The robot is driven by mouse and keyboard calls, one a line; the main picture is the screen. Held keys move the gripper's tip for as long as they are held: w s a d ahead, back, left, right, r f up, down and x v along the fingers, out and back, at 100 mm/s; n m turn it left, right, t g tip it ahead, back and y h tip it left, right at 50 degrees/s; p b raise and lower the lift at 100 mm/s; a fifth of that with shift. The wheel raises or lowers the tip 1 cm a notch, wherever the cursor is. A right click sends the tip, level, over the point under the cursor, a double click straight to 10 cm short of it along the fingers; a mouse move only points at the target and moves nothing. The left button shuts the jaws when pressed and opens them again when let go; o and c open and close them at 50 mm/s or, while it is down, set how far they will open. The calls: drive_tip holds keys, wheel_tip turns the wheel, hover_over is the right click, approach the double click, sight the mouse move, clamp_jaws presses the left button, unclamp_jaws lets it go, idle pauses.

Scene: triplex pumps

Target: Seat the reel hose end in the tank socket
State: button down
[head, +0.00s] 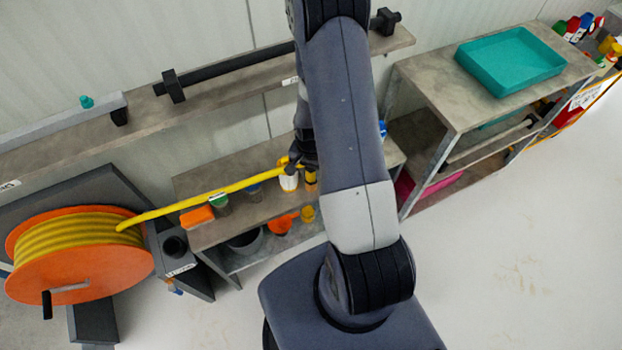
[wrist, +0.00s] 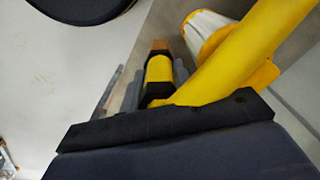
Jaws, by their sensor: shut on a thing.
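The yellow reel hose (head: 205,197) runs from the orange reel (head: 80,285) at the left of the head view to my gripper (head: 300,157), above the low shelf. In the wrist view my gripper (wrist: 158,88) is shut on the hose end (wrist: 159,70), a yellow piece with black bands and a brownish tip. The hose (wrist: 235,50) slants away to the upper right there. A dark block with a round black opening (head: 175,245) stands right of the reel. I cannot tell whether this is the tank socket. My arm hides part of the shelf.
The low shelf (head: 262,210) carries an orange block (head: 197,216), jars and a white tub (head: 289,182), which shows close by in the wrist view (wrist: 205,32). A wall ledge (head: 225,95) runs behind. A teal tray (head: 510,60) tops the right rack. Floor at right is clear.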

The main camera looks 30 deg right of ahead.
drive_tip(key=shift+r, duration=0.15)
wheel_tip(320, 180, up, 18)
idle(0.9)
